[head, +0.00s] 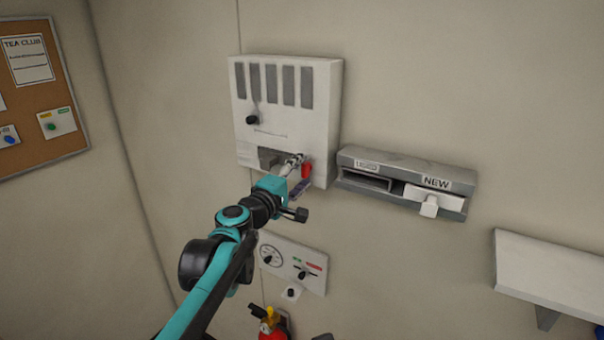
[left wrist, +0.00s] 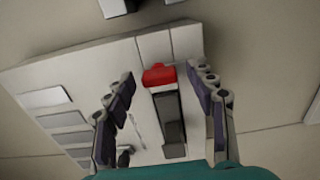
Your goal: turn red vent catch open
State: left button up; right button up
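The red vent catch (head: 306,170) is at the lower right of the white wall vent box (head: 285,72). In the left wrist view the red catch (left wrist: 158,76) lies between my fingers, beside a dark grey recess (left wrist: 170,118) in the box front. My left gripper (head: 297,172) is in front of the box's lower part. In the left wrist view my left gripper (left wrist: 163,77) has its fingers wide apart, one on each side of the catch, with gaps to it. Whether a fingertip touches the box face I cannot tell. My right gripper is out of view.
A grey two-slot holder (head: 405,180) marked "NEW" is on the wall to the right. A gauge panel (head: 292,262) is below the box, with a red extinguisher (head: 272,330) under it. A white shelf (head: 555,270) sticks out at lower right. A cork board (head: 40,100) hangs at left.

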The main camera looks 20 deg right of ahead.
pick_arm(q)
jog(key=v, duration=1.2)
jog(key=shift+f, duration=0.15)
jog(key=s+a+f+m+g+y+b, duration=0.1)
jog(key=s+a+f+y+b, duration=0.3)
jog(key=f, duration=1.4)
jog(key=s+a+f+m+g+y+b, duration=0.1)
jog(key=s+a+f+m+y+b, duration=0.3)
jog(key=s+a+f+b, duration=0.6)
jog(key=s+a+f+m+g+y+b, duration=0.2)
jog(key=s+a+f+y+b, duration=0.4)
jog(key=a+f+b, duration=0.7)
jog(key=s+a+f, duration=0.1)
jog(key=a+f, duration=0.7)
jog(key=f, duration=0.6)
jog(key=shift+a+f+m+b, duration=0.15)
jog(key=shift+m+b, duration=0.15)
jog(key=shift+m, duration=0.1)
